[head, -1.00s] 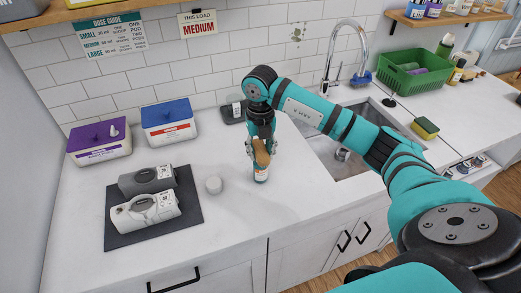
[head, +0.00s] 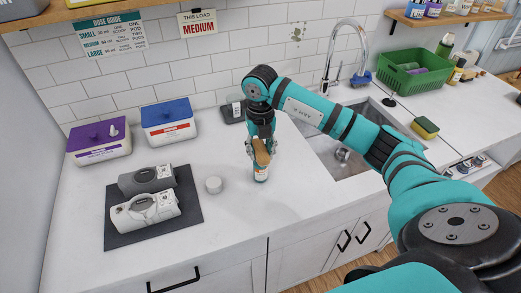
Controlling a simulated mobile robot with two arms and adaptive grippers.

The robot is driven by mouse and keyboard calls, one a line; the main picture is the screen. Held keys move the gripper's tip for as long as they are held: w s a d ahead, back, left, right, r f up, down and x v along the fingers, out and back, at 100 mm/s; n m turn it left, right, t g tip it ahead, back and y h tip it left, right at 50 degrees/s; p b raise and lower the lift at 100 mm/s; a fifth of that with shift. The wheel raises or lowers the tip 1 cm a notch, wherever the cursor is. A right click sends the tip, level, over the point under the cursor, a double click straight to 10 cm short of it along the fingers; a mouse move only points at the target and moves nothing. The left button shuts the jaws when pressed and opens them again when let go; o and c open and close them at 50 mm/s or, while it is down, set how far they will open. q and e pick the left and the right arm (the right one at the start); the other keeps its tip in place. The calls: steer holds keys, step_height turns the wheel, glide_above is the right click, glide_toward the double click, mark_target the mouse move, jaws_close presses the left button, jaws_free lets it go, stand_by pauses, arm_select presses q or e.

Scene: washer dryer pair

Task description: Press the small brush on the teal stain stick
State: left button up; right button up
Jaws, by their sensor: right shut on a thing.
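My right gripper (head: 261,146) comes down over the counter and is shut on a small brown brush (head: 262,155). A small upright stick with a pale, partly teal and orange label (head: 261,174), which looks like the stain stick, stands on the counter directly under the brush. The brush's lower end meets or overlaps the stick's top; I cannot tell whether they touch. The gripper hides part of the brush. My left gripper is not in view.
A dark mat (head: 190,215) with two grey devices lies further left. Purple-lidded (head: 99,152) and blue-lidded (head: 168,134) tubs stand behind. The sink (head: 335,165) is to the right. Front counter is clear.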

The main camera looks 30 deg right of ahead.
mark_target(260, 149)
steer(key=shift+r+p, duration=0.65)
steer(key=shift+r, duration=0.2)
steer(key=shift+r+p, duration=1.65)
steer(key=shift+r, duration=1)
steer(key=shift+f, duration=0.1)
